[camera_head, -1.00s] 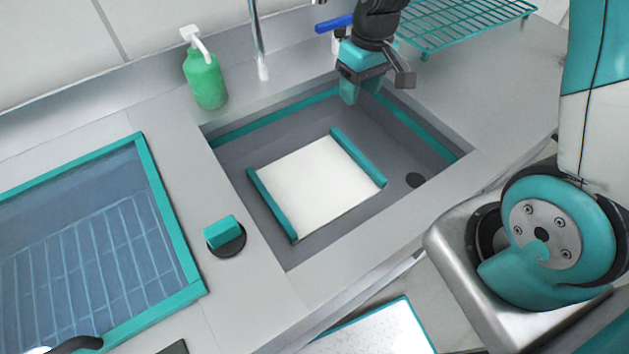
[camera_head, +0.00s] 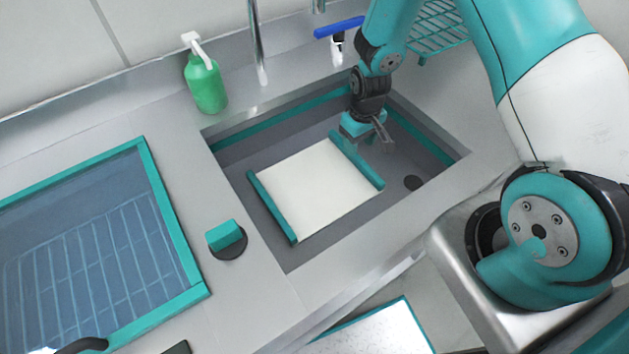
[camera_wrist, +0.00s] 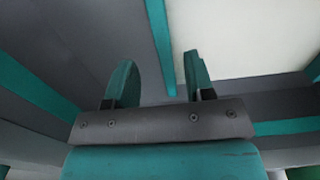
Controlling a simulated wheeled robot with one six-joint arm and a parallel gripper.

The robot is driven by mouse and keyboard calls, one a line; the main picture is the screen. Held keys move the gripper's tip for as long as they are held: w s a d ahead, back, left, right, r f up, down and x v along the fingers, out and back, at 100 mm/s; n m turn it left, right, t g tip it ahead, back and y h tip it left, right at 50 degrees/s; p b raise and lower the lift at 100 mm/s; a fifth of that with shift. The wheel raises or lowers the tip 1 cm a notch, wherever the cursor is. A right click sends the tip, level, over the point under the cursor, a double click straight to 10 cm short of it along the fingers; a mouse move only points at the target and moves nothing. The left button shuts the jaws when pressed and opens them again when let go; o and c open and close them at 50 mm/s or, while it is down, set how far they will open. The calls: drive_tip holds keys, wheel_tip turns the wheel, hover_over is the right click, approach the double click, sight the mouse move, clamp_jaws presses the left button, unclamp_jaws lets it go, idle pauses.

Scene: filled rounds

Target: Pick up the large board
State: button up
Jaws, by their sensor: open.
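The large board (camera_head: 312,190) is a white panel with teal strips along two opposite edges. It lies in the grey sink basin. In the wrist view the board (camera_wrist: 240,40) fills the upper right, with one teal strip (camera_wrist: 160,45) along its left edge. My gripper (camera_head: 367,150) is down in the basin by the board's right-hand teal strip. In the wrist view my gripper (camera_wrist: 160,82) has its two teal fingers apart with nothing between them at the base. The strip's end shows close to the right finger; I cannot tell whether they touch.
The sink's rim (camera_head: 230,190) and walls surround the board closely. A faucet (camera_head: 257,45), a blue-handled tap (camera_head: 338,28) and a green soap bottle (camera_head: 206,82) stand behind. A teal knob (camera_head: 225,235) sits left of the sink. A teal wire rack (camera_head: 437,30) lies at the back right.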

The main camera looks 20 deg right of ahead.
wheel_tip(320, 180, down, 5)
drive_tip(key=shift+w+a+r+p, duration=0.1)
drive_tip(key=shift+a+p, duration=0.05)
drive_tip(key=shift+p, duration=0.55)
clamp_jaws()
